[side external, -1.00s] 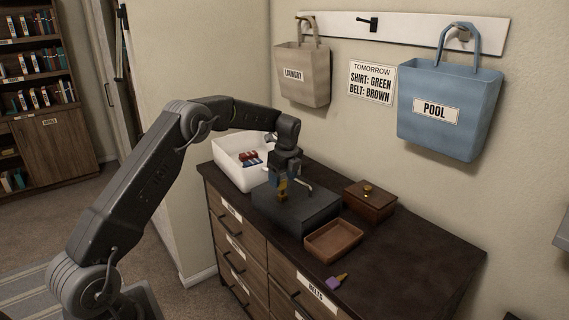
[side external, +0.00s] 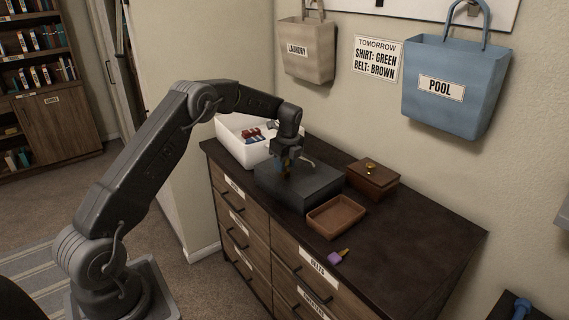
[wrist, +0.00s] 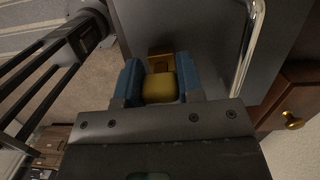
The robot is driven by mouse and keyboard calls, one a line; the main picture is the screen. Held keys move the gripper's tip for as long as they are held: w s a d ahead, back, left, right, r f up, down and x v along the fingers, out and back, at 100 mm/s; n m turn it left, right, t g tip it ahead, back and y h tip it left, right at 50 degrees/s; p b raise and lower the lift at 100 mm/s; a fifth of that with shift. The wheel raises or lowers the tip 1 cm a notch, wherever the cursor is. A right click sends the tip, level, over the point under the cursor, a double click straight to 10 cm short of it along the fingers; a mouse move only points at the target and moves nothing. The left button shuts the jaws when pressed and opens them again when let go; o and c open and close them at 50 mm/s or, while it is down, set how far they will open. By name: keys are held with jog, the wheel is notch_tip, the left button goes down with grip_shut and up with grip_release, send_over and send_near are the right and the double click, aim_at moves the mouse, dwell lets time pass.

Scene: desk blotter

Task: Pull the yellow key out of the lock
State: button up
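The dark grey lock box (side external: 322,184) sits on the dresser top, with a bent metal handle (wrist: 246,52) on it. The yellow key (wrist: 159,87) stands at a brass lock piece (wrist: 160,60) on the box in the wrist view. My gripper (side external: 286,170) is over the box. How deep the key sits in the lock is hidden.
A brown open tray (side external: 336,216) and a wooden lidded box (side external: 372,180) stand beside the lock box. A purple-headed key (side external: 337,257) lies near the front edge. A white bin (side external: 233,132) stands behind my gripper. The dresser's right side is clear.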

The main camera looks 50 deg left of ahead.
jog(key=c, duration=0.4)
jog(key=shift+o, duration=0.2)
jog(key=shift+r, duration=3.35)
jog(key=shift+r, duration=1.5)
